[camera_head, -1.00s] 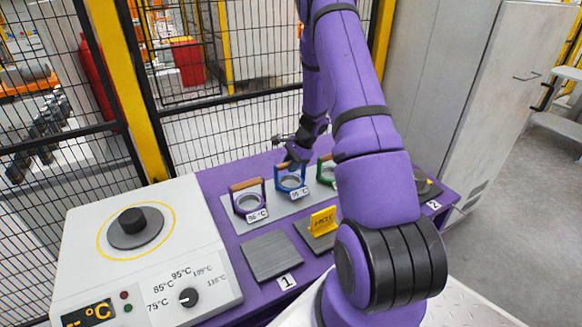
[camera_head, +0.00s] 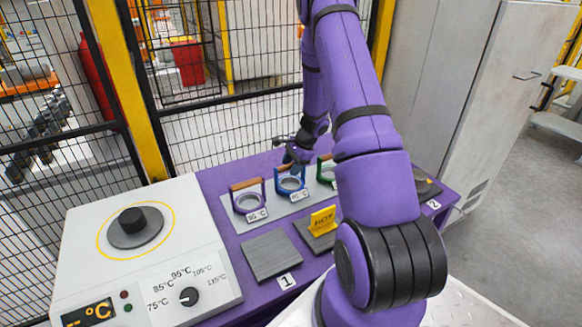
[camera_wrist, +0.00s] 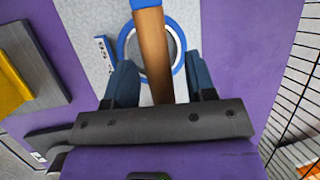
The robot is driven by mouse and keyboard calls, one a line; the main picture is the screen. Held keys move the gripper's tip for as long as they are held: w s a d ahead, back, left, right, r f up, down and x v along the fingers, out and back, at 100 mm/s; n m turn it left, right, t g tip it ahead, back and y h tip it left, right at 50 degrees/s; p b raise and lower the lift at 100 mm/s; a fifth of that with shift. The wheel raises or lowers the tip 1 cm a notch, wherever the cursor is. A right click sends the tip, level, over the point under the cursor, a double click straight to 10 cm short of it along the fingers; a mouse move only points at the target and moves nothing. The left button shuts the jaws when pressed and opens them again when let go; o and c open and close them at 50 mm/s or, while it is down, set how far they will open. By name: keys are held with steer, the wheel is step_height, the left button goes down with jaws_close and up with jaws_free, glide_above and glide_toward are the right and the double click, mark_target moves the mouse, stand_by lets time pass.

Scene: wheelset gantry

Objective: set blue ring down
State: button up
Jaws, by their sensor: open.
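The blue ring (camera_head: 290,190) stands on the light grey plate (camera_head: 268,216) on the purple bench, between the purple ring and the green ring. It has a blue frame with a wooden handle on top and a temperature tag in front. In the wrist view the blue ring (camera_wrist: 178,62) lies flat below its brown handle (camera_wrist: 153,50). My gripper (camera_wrist: 160,85) is open, with its two dark fingers on either side of the handle's near end. In the head view my gripper (camera_head: 297,160) is right at the top of the blue ring, partly hidden by my wrist.
A purple ring (camera_head: 250,203) stands left of the blue one and a green ring (camera_head: 326,172) right of it. In front are a bare grey pad (camera_head: 271,256) by label 1 and a yellow sign (camera_head: 322,220). A white heater (camera_head: 145,260) stands at left.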

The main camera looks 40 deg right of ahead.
steer(key=v, duration=1.1)
steer(key=s+a+r+n, duration=0.3)
steer(key=a+r+n, duration=0.2)
steer(key=a+r, duration=0.55)
steer(key=s+a+r+n, duration=0.3)
steer(key=a+r+n, duration=0.2)
steer(key=a+r, duration=0.6)
steer(key=s+a+r+n+t+h, duration=0.1)
steer(key=s+a+r+n, duration=0.3)
steer(key=s, duration=0.6)
steer(key=s+a+r+n+t+h, duration=0.1)
steer(key=s+a+r+n+h, duration=0.1)
steer(key=s+a+r+n, duration=0.3)
steer(key=s+a+n, duration=0.1)
steer(key=s, duration=0.3)
steer(key=shift+s+h, duration=0.4)
